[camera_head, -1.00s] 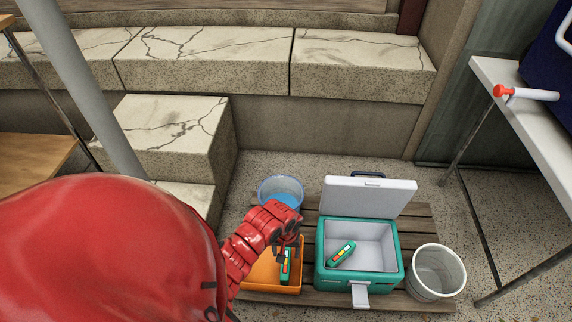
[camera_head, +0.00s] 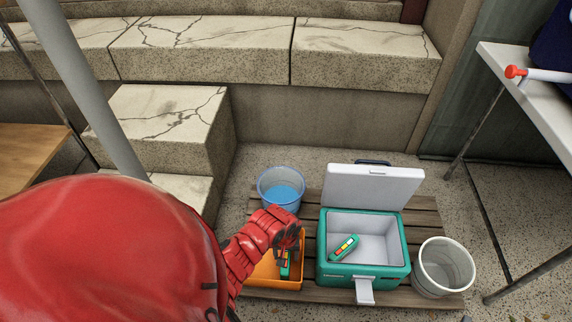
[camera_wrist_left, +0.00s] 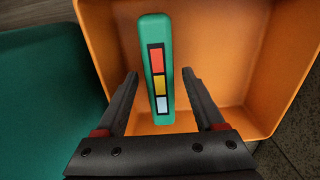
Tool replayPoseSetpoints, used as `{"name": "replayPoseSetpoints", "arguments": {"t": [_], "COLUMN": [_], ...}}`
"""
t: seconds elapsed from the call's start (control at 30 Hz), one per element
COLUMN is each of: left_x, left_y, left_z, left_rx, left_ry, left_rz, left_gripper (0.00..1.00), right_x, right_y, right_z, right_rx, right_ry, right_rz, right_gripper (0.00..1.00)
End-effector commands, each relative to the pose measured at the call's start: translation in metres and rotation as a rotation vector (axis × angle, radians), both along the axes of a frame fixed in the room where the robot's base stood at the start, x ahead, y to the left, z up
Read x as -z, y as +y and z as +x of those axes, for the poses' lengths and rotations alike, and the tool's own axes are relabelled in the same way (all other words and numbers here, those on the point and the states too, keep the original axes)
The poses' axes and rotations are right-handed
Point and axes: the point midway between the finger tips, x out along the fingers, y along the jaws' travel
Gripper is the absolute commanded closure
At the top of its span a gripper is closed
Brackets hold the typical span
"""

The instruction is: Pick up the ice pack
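A green ice pack with a red, yellow and pale blue label stands in the orange bin, between the fingers of my left gripper (camera_wrist_left: 163,88) in the left wrist view. This ice pack (camera_wrist_left: 152,35) shows gaps on both sides, so the fingers are open around it and apart from it. In the head view my left gripper (camera_head: 283,258) is down at the orange bin (camera_head: 262,284) and partly hides that ice pack (camera_head: 285,270). A second green ice pack (camera_head: 344,248) lies inside the open cooler (camera_head: 345,270). My right gripper is not in view.
The cooler's raised lid (camera_head: 372,187) stands behind it. A blue bucket (camera_head: 281,190) is behind the bin and a whitish bucket (camera_head: 444,267) is right of the cooler. All stand on a wooden pallet (camera_head: 422,215). A white table (camera_head: 530,95) is at the right.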

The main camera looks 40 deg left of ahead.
Motion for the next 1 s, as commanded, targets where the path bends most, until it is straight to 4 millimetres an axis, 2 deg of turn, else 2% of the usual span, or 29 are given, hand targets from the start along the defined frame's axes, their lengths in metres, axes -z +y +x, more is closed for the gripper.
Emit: {"name": "replayPoseSetpoints", "arguments": {"t": [0.03,0.37,0.8,1.0], "left_x": [0.000,0.000,-0.001,-0.022], "left_y": [0.000,0.000,0.000,0.000], "left_z": [0.000,0.000,0.000,0.001], "left_rx": [0.000,0.000,0.000,0.000], "left_ry": [0.000,0.000,-0.001,-0.004], "left_rz": [0.000,0.000,0.001,-0.001], "left_gripper": [0.41,1.00,1.00,1.00], "right_x": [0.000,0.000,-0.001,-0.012], "right_y": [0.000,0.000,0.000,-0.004], "right_z": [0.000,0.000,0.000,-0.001], "right_rx": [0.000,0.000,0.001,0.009], "right_ry": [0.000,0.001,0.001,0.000], "right_rz": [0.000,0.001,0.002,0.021], "right_gripper": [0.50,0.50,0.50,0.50]}}
